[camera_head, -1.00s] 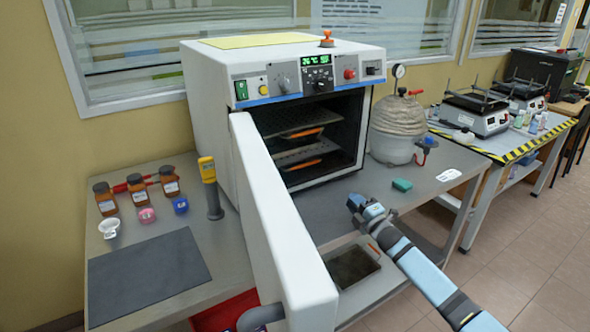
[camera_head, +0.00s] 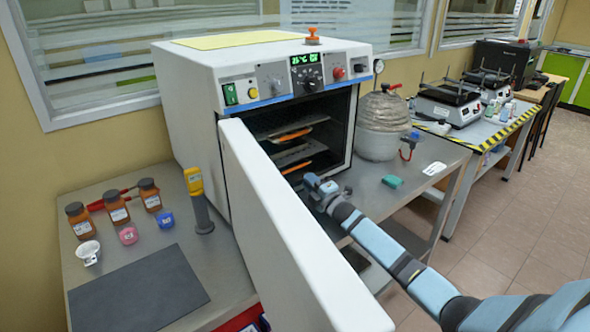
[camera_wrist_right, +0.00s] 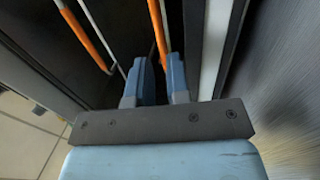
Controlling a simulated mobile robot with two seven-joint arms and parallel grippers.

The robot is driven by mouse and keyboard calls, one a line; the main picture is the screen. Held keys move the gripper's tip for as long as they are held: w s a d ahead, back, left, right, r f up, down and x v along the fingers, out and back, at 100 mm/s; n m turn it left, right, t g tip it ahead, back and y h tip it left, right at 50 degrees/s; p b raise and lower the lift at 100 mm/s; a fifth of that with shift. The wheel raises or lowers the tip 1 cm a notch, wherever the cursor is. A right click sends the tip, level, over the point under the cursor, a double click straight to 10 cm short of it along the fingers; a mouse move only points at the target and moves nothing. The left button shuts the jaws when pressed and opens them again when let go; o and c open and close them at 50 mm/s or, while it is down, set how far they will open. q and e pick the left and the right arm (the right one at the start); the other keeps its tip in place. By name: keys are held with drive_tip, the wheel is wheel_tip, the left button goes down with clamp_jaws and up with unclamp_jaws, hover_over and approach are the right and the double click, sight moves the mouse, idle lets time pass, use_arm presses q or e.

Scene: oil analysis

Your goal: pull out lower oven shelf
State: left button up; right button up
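The white oven (camera_head: 262,60) stands on the bench with its door (camera_head: 290,235) swung open toward me. Inside are two shelves with orange front edges. The lower shelf's orange edge (camera_head: 298,167) is just left of my right gripper (camera_head: 315,184) in the head view. In the right wrist view the lower orange edge (camera_wrist_right: 157,28) runs to the gap between my right fingertips (camera_wrist_right: 159,72). The fingers are slightly apart; contact with the edge cannot be made out. The upper shelf's orange edge (camera_head: 291,136) is also visible, at left in the wrist view (camera_wrist_right: 82,35). My left gripper is out of view.
Brown bottles (camera_head: 116,208), small cups, a yellow-topped tool (camera_head: 199,198) and a dark mat (camera_head: 138,292) lie left of the door. The open door limits room on the left.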

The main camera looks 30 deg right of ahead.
sight(295, 168)
drive_tip(key=x, duration=0.7)
drive_tip(key=shift+w, duration=0.35)
clamp_jaws()
